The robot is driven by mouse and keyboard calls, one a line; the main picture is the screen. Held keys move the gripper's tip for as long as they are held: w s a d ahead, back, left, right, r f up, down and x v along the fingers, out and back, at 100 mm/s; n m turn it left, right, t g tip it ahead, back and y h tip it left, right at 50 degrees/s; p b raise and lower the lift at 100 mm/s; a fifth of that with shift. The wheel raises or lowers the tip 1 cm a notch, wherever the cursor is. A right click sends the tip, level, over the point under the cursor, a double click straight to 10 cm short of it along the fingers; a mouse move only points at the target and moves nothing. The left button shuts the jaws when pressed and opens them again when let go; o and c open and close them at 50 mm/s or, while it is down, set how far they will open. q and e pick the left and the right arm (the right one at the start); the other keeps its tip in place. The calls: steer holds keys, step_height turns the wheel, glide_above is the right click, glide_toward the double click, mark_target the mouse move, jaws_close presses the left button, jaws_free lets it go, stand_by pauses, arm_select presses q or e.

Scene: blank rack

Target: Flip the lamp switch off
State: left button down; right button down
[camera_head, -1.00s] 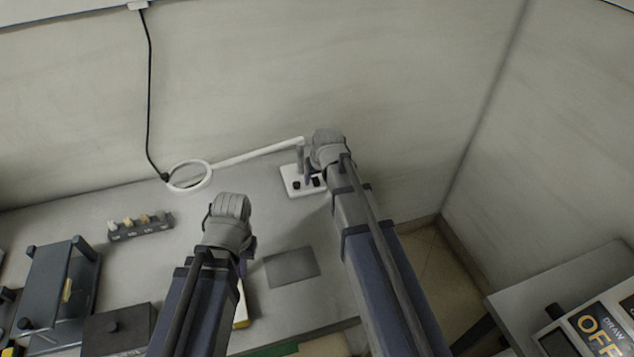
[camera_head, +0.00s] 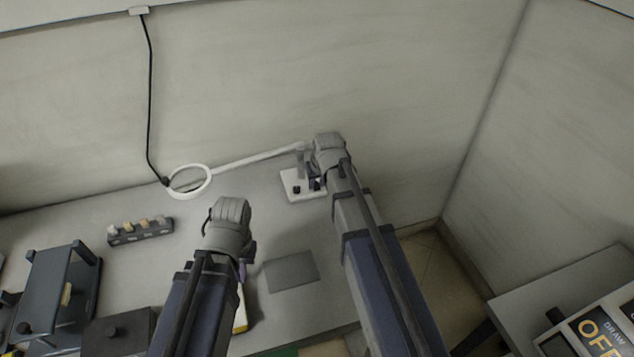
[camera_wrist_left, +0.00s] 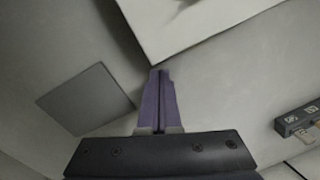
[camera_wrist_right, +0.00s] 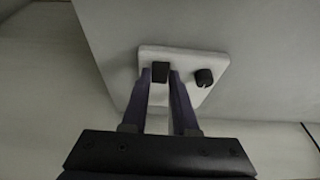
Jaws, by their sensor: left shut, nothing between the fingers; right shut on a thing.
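The white lamp stands at the back of the grey table. Its ring head (camera_head: 189,182) is on the left, a thin arm runs right, and its white base (camera_head: 291,178) lies under my right gripper. The base (camera_wrist_right: 185,60) carries a black block-shaped switch (camera_wrist_right: 160,72) and a round black knob (camera_wrist_right: 204,77) beside it. My right gripper (camera_wrist_right: 160,78) is shut on the black switch, one finger on each side. In the head view its wrist hides part of the base. My left gripper (camera_wrist_left: 160,78) is shut and empty above the table, left of the right arm.
A dark grey square pad (camera_head: 291,271) lies between the arms. A small dark block with several pegs (camera_head: 140,230) and a dark frame (camera_head: 58,290) are on the left. A black cord (camera_head: 149,95) hangs down the wall. A panel marked OFF (camera_head: 600,335) is at lower right.

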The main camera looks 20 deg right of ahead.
arm_select(q)
steer(key=shift+r+p, duration=0.55)
steer(key=shift+r, duration=0.1)
arm_select(e)
steer(key=shift+w+r+g, duration=0.3)
steer(key=shift+w+g, duration=0.2)
steer(key=shift+g, duration=0.1)
arm_select(q)
steer(key=shift+r+p, duration=0.25)
steer(key=shift+p, duration=0.05)
arm_select(e)
steer(key=shift+w+f+g, duration=0.15)
steer(key=shift+w+g, duration=0.05)
steer(key=shift+g, duration=0.6)
steer(key=shift+s+g, duration=0.1)
steer(key=shift+g, duration=0.3)
steer(key=shift+s, duration=0.1)
steer(key=c, duration=0.7)
jaws_free()
arm_select(q)
steer(key=shift+r, duration=0.1)
